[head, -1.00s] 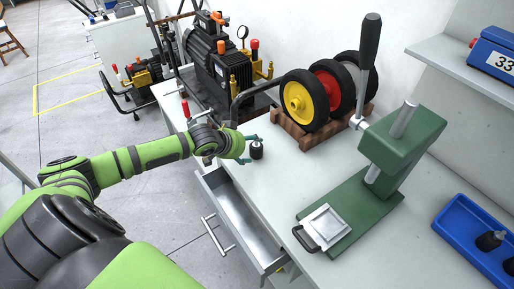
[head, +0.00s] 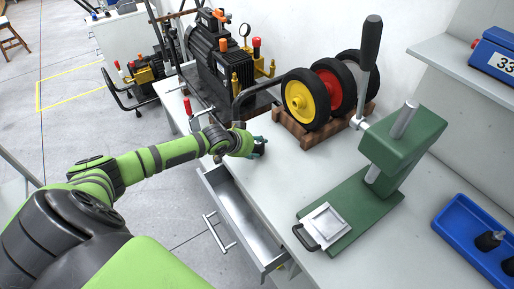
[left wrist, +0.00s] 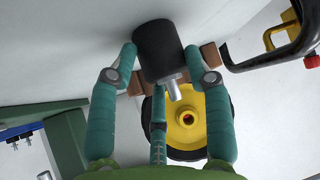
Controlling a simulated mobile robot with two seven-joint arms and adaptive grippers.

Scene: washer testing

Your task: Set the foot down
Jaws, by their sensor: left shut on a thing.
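The foot is a short black cylinder with a metal stud, seen in the left wrist view (left wrist: 157,45). My left gripper (left wrist: 161,58) is shut on it, with teal fingertips on its two sides and the stud pointing back toward the palm. In the head view my left gripper (head: 260,147) is over the white bench top (head: 290,178), beyond the open drawer. There the foot is small and mostly hidden by the fingers. I cannot tell whether it touches the bench. My right gripper is not in view.
Wheels in a wooden rack (head: 318,135) stand just right of the left gripper. A green lever press (head: 400,150) is farther right, and a blue tray (head: 455,222) with black pieces is at the right edge. An open drawer (head: 238,212) juts out in front. Bench between is clear.

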